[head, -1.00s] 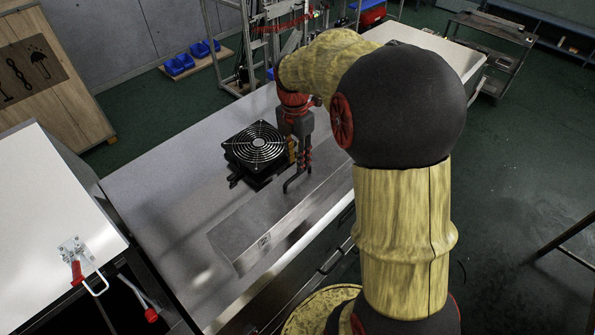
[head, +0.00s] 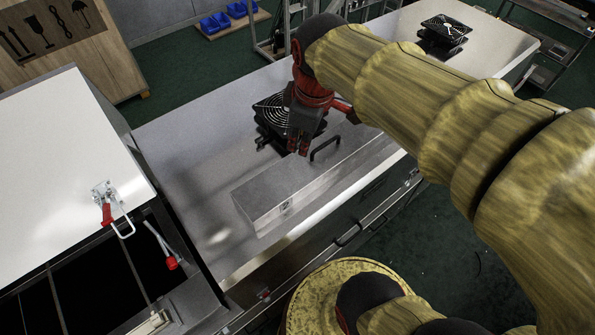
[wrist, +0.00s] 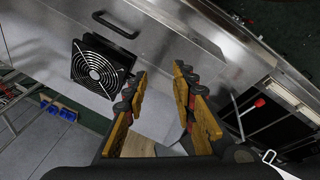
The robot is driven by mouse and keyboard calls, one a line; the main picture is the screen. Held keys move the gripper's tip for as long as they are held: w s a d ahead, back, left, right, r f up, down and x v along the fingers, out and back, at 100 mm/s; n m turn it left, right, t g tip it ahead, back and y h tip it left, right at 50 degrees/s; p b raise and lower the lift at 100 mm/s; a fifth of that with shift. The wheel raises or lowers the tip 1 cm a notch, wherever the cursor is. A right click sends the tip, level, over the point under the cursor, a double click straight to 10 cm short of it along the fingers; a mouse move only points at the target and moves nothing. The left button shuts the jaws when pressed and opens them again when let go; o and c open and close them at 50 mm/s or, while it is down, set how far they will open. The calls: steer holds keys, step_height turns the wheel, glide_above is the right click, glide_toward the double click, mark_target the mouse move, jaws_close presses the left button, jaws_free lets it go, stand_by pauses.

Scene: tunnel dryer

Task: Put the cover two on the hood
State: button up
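A long grey metal cover (head: 262,195) with a black bar handle (head: 325,149) lies along the near edge of the grey hood top (head: 185,165). No number marking can be read, so I cannot tell from looks whether it is cover two. In the wrist view, the handle (wrist: 115,25) is at the upper left. My gripper (head: 300,150) hangs just left of the handle, apart from it. In the wrist view my gripper (wrist: 163,90) has its fingers spread with nothing held between them.
A black fan (head: 270,108) stands behind my gripper, partly hidden by it; another fan (head: 446,30) sits far right. A white panel (head: 65,150) with a red-handled latch (head: 107,212) is at left, above a dark opening (head: 95,280). Blue bins (head: 215,22) stand behind.

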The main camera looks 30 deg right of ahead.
steer(key=s+a+m+t, duration=0.2)
steer(key=s+a+m, duration=0.4)
steer(key=s+m, duration=0.2)
steer(key=shift+f+y, duration=0.15)
steer(key=shift+y, duration=0.15)
